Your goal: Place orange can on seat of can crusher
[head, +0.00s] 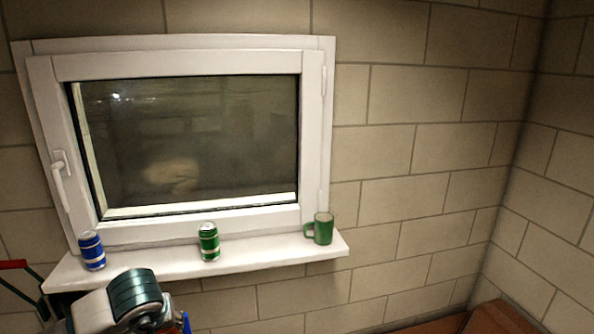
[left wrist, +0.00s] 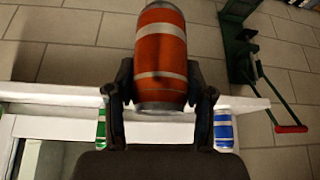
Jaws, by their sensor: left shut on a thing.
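The orange can (left wrist: 161,50), with pale bands, is held between the two dark fingers of my left gripper (left wrist: 159,85) in the left wrist view. The gripper is shut on its sides. The can crusher (left wrist: 238,48) is a dark green frame on the wall with a red-ended lever, right of the can and apart from it. In the head view only its red handle (head: 13,264) and part of its green lever show at the left edge. Its seat is not clearly visible. My right gripper is not in view.
A white window sill (head: 285,252) holds a blue can (head: 91,251), a green can (head: 209,242) and a green mug (head: 323,229). My left arm is in front of the sill's left part. The tiled wall right of the window is clear.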

